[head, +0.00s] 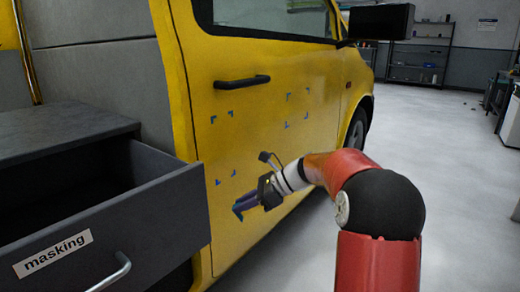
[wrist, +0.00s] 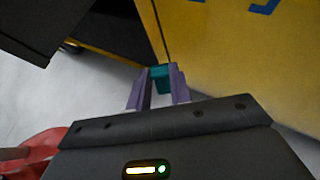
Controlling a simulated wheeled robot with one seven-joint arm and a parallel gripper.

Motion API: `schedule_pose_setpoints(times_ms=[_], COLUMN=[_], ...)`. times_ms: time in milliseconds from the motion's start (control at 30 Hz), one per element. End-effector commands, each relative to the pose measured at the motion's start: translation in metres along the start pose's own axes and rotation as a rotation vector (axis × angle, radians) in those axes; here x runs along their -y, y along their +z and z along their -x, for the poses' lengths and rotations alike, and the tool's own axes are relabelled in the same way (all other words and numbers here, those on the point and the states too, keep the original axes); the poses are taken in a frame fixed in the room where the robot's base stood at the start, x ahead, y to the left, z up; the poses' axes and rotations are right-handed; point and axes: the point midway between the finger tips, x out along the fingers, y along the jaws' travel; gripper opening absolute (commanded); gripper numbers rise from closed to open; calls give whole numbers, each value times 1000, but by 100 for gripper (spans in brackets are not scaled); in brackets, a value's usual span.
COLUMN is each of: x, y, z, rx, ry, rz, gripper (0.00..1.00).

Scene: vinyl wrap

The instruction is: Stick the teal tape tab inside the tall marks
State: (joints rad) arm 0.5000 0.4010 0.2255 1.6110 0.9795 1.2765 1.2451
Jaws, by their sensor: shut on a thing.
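The teal tape tab (wrist: 160,73) is held between the purple fingertips of my gripper (wrist: 160,92) in the wrist view. In the head view my gripper (head: 243,206) is in front of the lower part of the yellow door, below the tall marks. The tall marks are blue corners on the door: an upper pair (head: 221,116) under the handle and a lower pair (head: 226,178). Whether the tab touches the door cannot be told. Part of a blue mark (wrist: 265,7) shows at the top of the wrist view.
A second, shorter set of blue corner marks (head: 305,117) is to the right on the door. A black door handle (head: 242,82) sticks out above. An open grey drawer (head: 150,215) labelled "masking" juts out at the left. Floor at the right is clear.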

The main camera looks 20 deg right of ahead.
Motion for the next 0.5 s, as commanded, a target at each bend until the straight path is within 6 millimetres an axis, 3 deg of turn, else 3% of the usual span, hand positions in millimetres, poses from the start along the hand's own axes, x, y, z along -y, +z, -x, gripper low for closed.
schedule_pose_setpoints(times_ms=[233,400,500], x=[14,13,11], y=[77,119,131], z=[68,115,129], rx=[373,505,536], ry=[-440,-558,-578], rz=[-161,-168,-166], gripper=[0,0,0])
